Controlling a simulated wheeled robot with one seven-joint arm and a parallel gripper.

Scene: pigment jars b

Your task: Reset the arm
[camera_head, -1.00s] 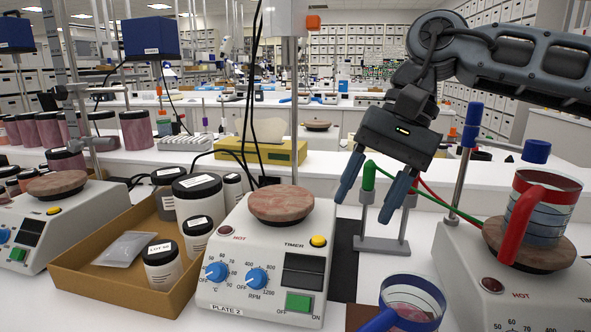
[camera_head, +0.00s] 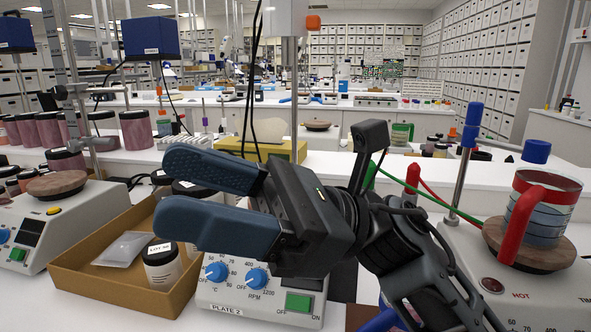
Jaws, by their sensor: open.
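My gripper (camera_head: 178,200) is in the middle of the view, its two blue fingers pointing left and spread apart with nothing between them. It is in front of the hot plate labelled PLATE 2 (camera_head: 228,309) and hides that plate's top and much of its panel. My arm reaches in from the lower right. The fingers also cover part of the jars in the cardboard tray. I cannot tell how far above these things the gripper is.
A cardboard tray (camera_head: 88,290) holds a LOT 50 jar (camera_head: 162,266) and a clear packet (camera_head: 124,248). A red-handled mug (camera_head: 541,215) stands on the right hot plate (camera_head: 558,290). Another hot plate (camera_head: 50,225) is at left. A blue-handled mug at the bottom is mostly hidden.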

